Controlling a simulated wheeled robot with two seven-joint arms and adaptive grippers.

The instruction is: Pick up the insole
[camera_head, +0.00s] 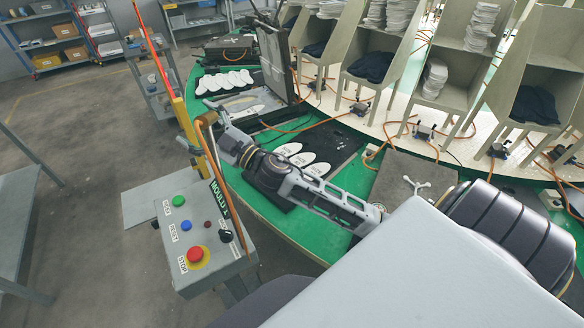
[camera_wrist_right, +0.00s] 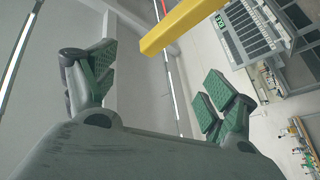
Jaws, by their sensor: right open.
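White insoles (camera_head: 301,159) lie side by side on a black mould plate (camera_head: 338,142) on the green carousel in the head view. My right arm reaches across in front of them and partly covers that plate. My right gripper (camera_wrist_right: 153,75) is open and empty in the right wrist view, its green-padded fingers wide apart. In the head view its small end shows beside the yellow post, left of the insoles and apart from them. No insole shows in the right wrist view. My left gripper is not in view.
A grey control box (camera_head: 207,231) with coloured buttons stands left of the carousel. A yellow post (camera_head: 184,122) rises near my right gripper. More white insoles (camera_head: 226,81) lie on a farther plate. Bins with stacked insoles (camera_head: 434,78) line the carousel's inner side. Shelves stand back left.

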